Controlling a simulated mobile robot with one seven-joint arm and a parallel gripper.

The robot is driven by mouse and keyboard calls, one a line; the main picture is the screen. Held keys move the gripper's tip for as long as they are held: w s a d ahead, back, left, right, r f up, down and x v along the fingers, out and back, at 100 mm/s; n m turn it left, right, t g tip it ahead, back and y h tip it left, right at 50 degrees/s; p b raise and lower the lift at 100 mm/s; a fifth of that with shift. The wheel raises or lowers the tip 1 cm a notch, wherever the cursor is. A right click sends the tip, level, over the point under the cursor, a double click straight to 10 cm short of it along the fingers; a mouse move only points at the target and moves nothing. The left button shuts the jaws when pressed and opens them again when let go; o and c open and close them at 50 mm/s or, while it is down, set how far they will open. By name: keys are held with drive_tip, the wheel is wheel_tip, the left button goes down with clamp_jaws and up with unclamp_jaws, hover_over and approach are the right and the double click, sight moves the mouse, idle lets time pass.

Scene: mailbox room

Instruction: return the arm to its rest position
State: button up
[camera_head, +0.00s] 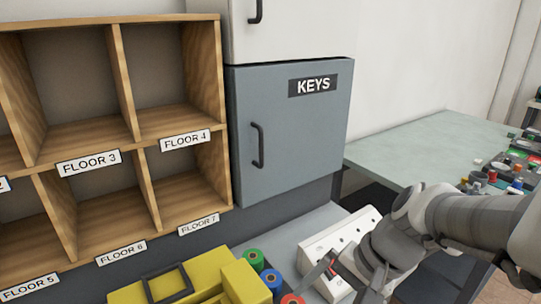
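My arm enters from the right edge and bends down toward the lower middle. My gripper (325,272) is at the bottom of the picture, low over the grey counter, beside a white block with dark slots (340,236). A small red piece shows at the gripper's end; I cannot tell whether it is part of the gripper or a separate thing. The fingertips are small and partly hidden, so I cannot tell whether they are open or shut, or whether they touch the block.
Left are wooden cubbies (128,130) with floor labels. A grey KEYS cabinet (290,130) is closed. A yellow case (200,280) and coloured spools (271,279) stand left of my gripper. A pale green table (430,145) at right has clear space and small items at its right end.

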drive_tip(key=s+d+r+n+t+h+p, duration=0.1)
drive_tip(key=d+r+n+t+h+p, duration=0.1)
drive_tip(key=r+p, duration=0.5)
drive_tip(key=s+d+r+n+t+h+p, duration=0.1)
drive_tip(key=r+n+p, duration=0.4)
drive_tip(key=r, duration=1)
drive_tip(key=d+t+h+p, duration=0.1)
drive_tip(key=d+h+p, duration=0.1)
drive_tip(key=p, duration=0.1)
drive_tip(key=shift+s+r+t, duration=0.25)
drive_tip(key=shift+s+t, duration=0.05)
drive_tip(key=shift+s, duration=0.1)
